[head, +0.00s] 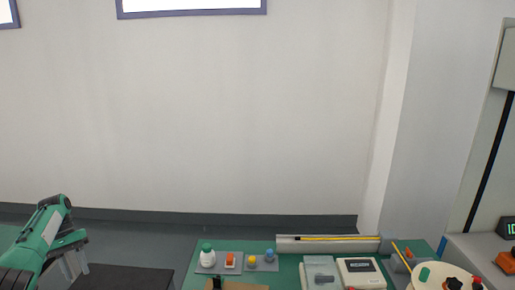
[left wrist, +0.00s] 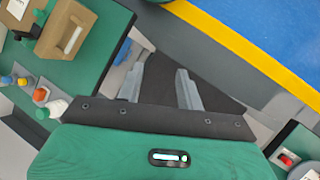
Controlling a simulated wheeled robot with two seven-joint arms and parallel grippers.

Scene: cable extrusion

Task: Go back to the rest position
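My left gripper (left wrist: 158,82) shows in the left wrist view with its two grey fingers apart and nothing between them. Below the fingers is a dark surface. In the head view my left arm is at the lower left, with the gripper (head: 76,262) partly in view, off to the left of the green table (head: 290,268). It touches nothing that I can see. My right gripper is in neither view.
The table holds a white bottle (head: 207,256), an orange-topped item (head: 230,261), small yellow and blue balls, a long rail (head: 325,244) and a grey device (head: 361,271). A dark flat-topped object (head: 122,278) stands between my left arm and the table.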

